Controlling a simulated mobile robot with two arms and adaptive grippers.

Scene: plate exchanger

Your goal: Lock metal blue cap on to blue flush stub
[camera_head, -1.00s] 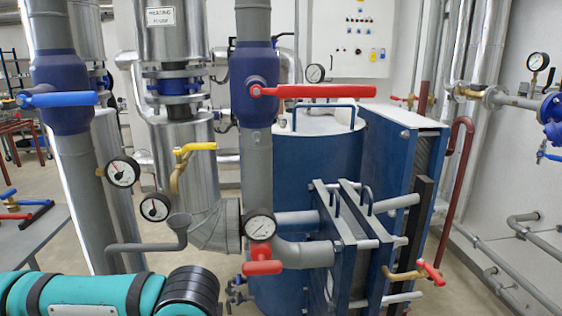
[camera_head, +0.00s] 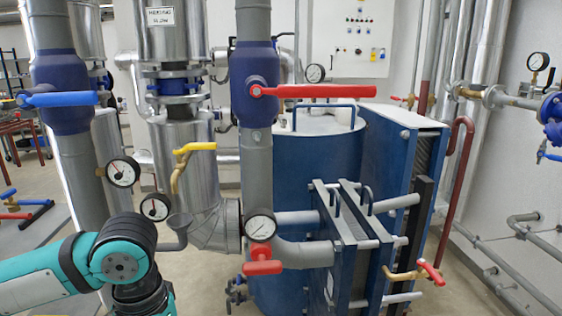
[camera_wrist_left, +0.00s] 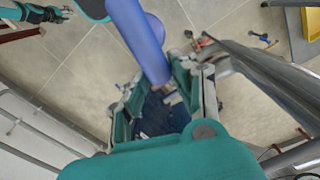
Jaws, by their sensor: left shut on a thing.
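In the left wrist view my left gripper (camera_wrist_left: 165,95) has its teal fingers shut on a dark blue thing (camera_wrist_left: 158,115), which looks like the blue cap. The fingers and my wrist hide part of it, and its shape is unclear. A smooth light-blue cylinder (camera_wrist_left: 140,40) runs down from the top edge towards the fingers. I cannot tell whether it is the flush stub or whether it touches the gripper. In the head view my left arm comes in at the lower left, with its gripper below the picture. My right gripper is not seen clearly in either view.
A vertical grey pipe with a red lever (camera_head: 310,91) stands near the middle. A gauge (camera_head: 260,226) and a red valve handle (camera_head: 263,267) sit lower on it. The blue plate exchanger (camera_head: 350,240) stands to the right. A blue lever (camera_head: 58,99) crosses the left pipe. Open floor shows in the wrist view.

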